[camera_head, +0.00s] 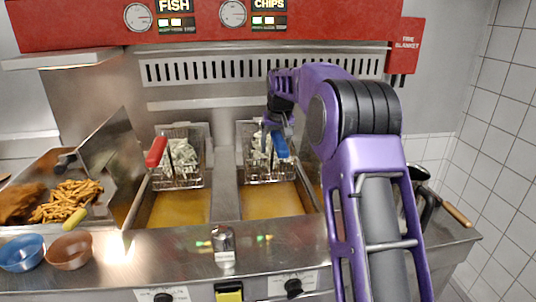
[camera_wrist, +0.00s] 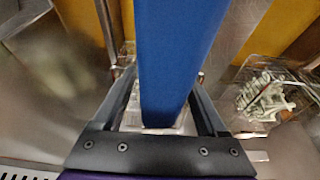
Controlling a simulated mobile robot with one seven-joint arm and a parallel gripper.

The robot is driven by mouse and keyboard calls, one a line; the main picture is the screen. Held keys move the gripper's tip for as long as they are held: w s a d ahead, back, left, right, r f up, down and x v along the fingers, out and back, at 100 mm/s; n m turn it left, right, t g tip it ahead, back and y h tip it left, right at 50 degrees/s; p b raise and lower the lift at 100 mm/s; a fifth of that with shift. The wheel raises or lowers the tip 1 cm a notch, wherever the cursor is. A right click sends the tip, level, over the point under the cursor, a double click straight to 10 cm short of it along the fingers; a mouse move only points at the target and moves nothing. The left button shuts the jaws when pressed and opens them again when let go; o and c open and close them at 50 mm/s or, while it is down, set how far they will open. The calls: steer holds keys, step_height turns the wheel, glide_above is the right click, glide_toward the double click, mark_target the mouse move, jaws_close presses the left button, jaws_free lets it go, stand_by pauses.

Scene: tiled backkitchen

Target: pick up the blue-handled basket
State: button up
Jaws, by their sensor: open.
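The blue-handled basket (camera_head: 268,172) hangs over the right fryer well, with pale pieces in it. Its blue handle (camera_head: 281,145) points up and towards the front. My gripper (camera_head: 279,123) is at the handle, partly hidden by its own wrist in the head view. In the wrist view the blue handle (camera_wrist: 172,50) runs between the two open fingers of my gripper (camera_wrist: 160,78). I cannot tell whether either finger touches it. Most of the basket is hidden behind the handle and the gripper in the wrist view.
A red-handled basket (camera_head: 181,170) hangs over the left fryer well. A steel tray of chips (camera_head: 68,200) and two bowls, blue (camera_head: 22,252) and brown (camera_head: 70,250), are at the left. A slotted steel back panel (camera_head: 230,68) stands close behind the baskets.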

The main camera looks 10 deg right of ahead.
steer(key=shift+c, duration=0.3)
jaws_close()
stand_by(1.0)
steer(key=shift+r, duration=0.15)
